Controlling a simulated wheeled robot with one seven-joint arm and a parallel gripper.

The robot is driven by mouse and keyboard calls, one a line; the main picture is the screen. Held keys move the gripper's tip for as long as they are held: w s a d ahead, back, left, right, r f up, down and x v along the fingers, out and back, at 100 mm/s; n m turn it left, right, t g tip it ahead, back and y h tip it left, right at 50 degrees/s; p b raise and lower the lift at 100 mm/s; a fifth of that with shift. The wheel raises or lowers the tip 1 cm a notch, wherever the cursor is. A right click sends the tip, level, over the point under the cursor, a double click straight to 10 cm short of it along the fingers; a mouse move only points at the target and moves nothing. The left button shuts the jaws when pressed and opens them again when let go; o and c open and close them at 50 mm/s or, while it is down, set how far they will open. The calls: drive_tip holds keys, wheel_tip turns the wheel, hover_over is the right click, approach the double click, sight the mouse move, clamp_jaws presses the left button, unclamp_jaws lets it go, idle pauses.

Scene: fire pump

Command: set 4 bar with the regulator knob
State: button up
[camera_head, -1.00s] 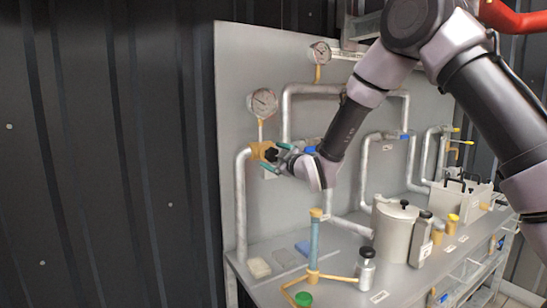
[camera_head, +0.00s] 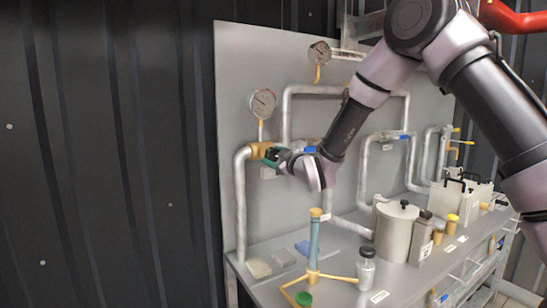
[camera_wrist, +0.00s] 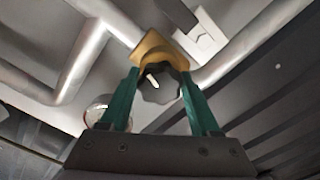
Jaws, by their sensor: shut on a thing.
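The regulator knob (camera_wrist: 158,84) is dark and lobed, with a pale pointer mark on its face. It sits on a brass regulator body (camera_wrist: 155,48), which also shows in the head view (camera_head: 258,150) on the pipe at the panel's left. My gripper (camera_wrist: 157,85) has its two green fingers on either side of the knob and is shut on it. In the head view my gripper (camera_head: 272,156) mostly hides the knob. A round gauge (camera_head: 263,102) stands above the regulator on a yellow stem. Its reading is too small to tell.
A second gauge (camera_head: 319,53) is higher on the grey panel (camera_head: 232,80). Grey pipes (camera_head: 242,205) run close around the regulator. Below, a bench holds a blue tube on a yellow stand (camera_head: 314,245), a bottle (camera_head: 366,270) and a large pot (camera_head: 396,232).

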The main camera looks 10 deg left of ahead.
drive_tip(key=m, duration=1)
drive_tip(key=shift+m, duration=0.4)
drive_tip(key=m, duration=0.5)
drive_tip(key=shift+m, duration=0.3)
drive_tip(key=m, duration=0.5)
drive_tip(key=shift+s+a, duration=0.1)
drive_tip(key=shift+m, duration=0.4)
drive_tip(key=o, duration=1.4)
drive_tip(key=shift+c, duration=0.2)
